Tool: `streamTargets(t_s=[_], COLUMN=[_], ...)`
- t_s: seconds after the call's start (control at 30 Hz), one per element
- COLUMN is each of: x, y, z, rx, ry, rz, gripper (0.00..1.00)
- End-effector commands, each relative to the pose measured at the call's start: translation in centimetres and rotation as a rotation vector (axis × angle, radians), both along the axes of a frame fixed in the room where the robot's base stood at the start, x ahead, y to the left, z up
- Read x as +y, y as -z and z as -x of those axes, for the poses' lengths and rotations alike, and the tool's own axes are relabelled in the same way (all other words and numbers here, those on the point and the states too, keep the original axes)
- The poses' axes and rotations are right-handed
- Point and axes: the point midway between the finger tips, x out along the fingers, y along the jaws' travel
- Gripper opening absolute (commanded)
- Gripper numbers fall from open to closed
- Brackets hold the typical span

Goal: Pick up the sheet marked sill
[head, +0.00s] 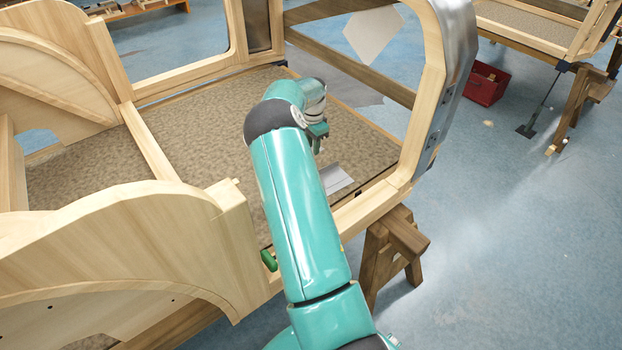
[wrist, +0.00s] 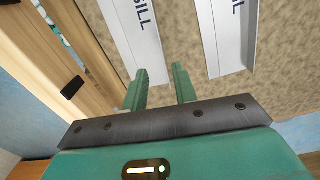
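A pale metal sheet marked SILL (wrist: 132,32) lies on the brown floor of the wooden bodyframe, at the upper left of the wrist view. A second pale strip (wrist: 226,38) lies to its right; only the end of its lettering, an L, shows. A grey-white sheet surface also shows in the head view (head: 336,179), partly hidden by my arm. My gripper (wrist: 162,72) has its two green fingers apart with nothing between them. The fingertips point toward the gap between the strips; I cannot tell how high above them. My gripper also shows in the head view (head: 319,140).
A wooden sill rail (wrist: 85,50) with a black block runs along the left of the wrist view. Curved wooden panels (head: 110,245) stand left of my arm, and a metal-faced post (head: 448,90) rises to the right. A trestle (head: 392,250) supports the frame. A red box (head: 486,84) is farther off.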

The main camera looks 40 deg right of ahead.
Motion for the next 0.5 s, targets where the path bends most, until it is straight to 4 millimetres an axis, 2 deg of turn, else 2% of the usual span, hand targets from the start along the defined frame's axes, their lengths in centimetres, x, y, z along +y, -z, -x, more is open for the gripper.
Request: streamTargets(t_s=[0.17,0.5], x=[-0.1,0.0], y=[0.8,7.0], z=[0.4,1.0], rx=[0.002,0.004], ry=[0.000,0.000], rz=[0.001,-0.001], gripper=[0.28,0.28])
